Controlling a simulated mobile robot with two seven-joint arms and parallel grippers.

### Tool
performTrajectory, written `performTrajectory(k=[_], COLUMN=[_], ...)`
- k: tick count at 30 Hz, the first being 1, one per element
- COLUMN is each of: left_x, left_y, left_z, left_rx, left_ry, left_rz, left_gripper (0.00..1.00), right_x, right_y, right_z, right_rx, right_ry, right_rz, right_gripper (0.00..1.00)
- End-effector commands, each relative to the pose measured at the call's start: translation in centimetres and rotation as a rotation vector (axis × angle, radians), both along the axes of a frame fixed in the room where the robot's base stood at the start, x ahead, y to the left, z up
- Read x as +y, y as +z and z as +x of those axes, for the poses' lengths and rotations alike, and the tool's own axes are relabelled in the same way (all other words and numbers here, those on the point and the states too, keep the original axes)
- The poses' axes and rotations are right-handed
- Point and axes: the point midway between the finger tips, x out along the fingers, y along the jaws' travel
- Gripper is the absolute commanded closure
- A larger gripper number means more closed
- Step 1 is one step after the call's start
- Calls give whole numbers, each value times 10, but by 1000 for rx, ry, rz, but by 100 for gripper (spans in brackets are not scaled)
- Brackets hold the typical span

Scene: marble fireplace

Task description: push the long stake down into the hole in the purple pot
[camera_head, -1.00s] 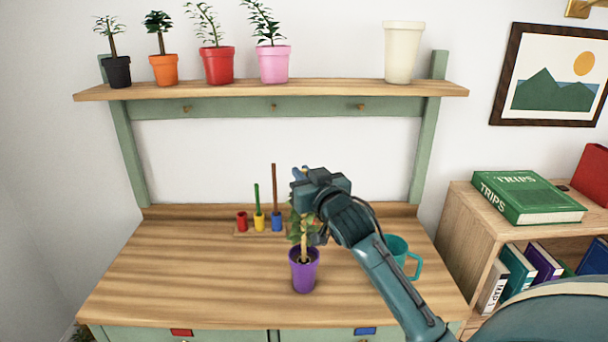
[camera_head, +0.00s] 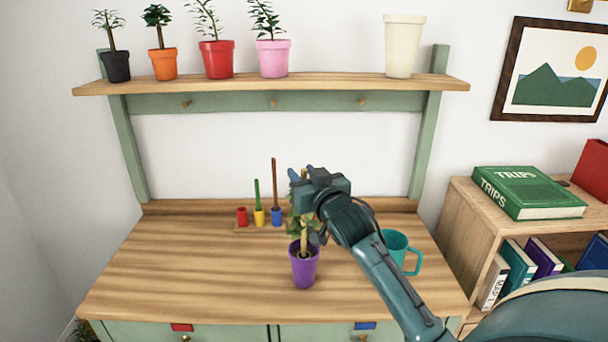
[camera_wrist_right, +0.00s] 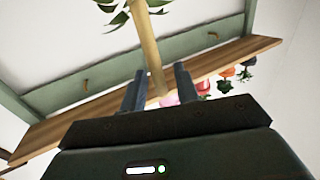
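The purple pot (camera_head: 303,268) stands upright on the wooden worktop, with a leafy plant (camera_head: 293,226) in it. A pale wooden stake (camera_head: 304,243) rises from the pot among the leaves. My right gripper (camera_head: 301,172) is above the pot and hides the stake's upper part in the head view. In the right wrist view the long stake (camera_wrist_right: 150,48) runs between the two fingers of my right gripper (camera_wrist_right: 158,78), with some space showing beside it. The hole in the pot is too small to make out. My left gripper is not in view.
A teal mug (camera_head: 398,250) stands to the right of the pot, close to my right forearm. A small rack with red, yellow and blue holders (camera_head: 260,219) is behind the pot. Potted plants line the shelf (camera_head: 330,84) above. The worktop's left side is clear.

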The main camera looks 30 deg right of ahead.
Motion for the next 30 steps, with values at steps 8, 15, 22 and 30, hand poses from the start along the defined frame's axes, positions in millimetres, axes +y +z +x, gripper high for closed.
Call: performTrajectory(k=[8,15,22,30], left_x=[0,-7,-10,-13], left_y=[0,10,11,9], left_z=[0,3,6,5], left_rx=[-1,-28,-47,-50], left_ry=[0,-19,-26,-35], left_rz=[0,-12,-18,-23], left_gripper=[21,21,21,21], right_x=[0,1,10,18], right_y=[1,0,-1,-1], right_z=[0,-3,-58,-111], right_rx=[-3,-3,-2,0], right_ry=[0,1,2,0], right_rz=[0,0,0,0], right_gripper=[64,64,64,64])
